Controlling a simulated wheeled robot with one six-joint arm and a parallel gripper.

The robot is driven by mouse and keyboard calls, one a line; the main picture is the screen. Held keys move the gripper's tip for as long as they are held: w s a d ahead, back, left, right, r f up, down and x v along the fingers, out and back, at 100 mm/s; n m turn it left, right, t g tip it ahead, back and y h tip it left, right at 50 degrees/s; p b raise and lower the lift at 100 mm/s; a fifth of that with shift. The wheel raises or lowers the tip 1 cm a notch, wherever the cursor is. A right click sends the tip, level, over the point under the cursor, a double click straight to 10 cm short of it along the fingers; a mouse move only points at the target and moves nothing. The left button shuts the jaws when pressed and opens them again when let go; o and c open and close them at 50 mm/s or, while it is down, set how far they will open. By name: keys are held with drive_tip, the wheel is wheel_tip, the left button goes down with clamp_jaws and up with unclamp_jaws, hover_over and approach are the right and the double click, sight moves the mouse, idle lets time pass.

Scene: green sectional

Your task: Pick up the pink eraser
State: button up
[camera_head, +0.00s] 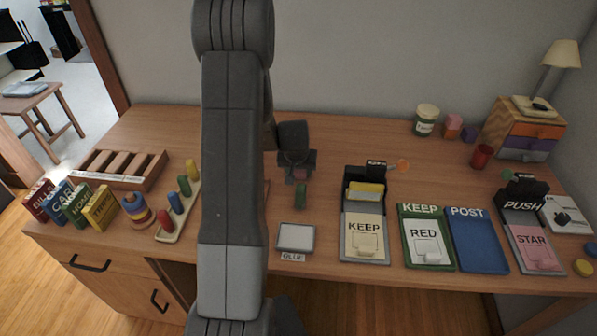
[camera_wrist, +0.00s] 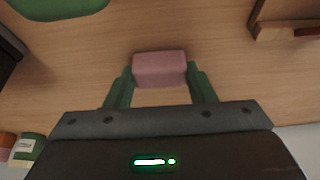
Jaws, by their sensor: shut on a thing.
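The pink eraser (camera_wrist: 159,69) is a small block in the wrist view, held between the two green fingertips of my gripper (camera_wrist: 160,84). The fingers touch its left and right sides. In the head view my gripper (camera_head: 300,185) is over the middle of the desk, pointing down, just right of my arm. The eraser is too small and covered there to make out clearly. I cannot tell whether it touches the desk or hangs just above it.
A white square pad (camera_head: 296,237) lies in front of the gripper. A black card box (camera_head: 365,180) and a KEEP tray (camera_head: 364,238) stand to the right. A peg board (camera_head: 180,222) is left of my arm. A jar (camera_head: 425,119) stands at the back. Desk behind the gripper is clear.

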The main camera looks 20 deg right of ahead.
sight(298, 171)
wheel_tip(298, 171, up, 10)
drive_tip(key=o, duration=0.5)
drive_tip(key=c, duration=0.3)
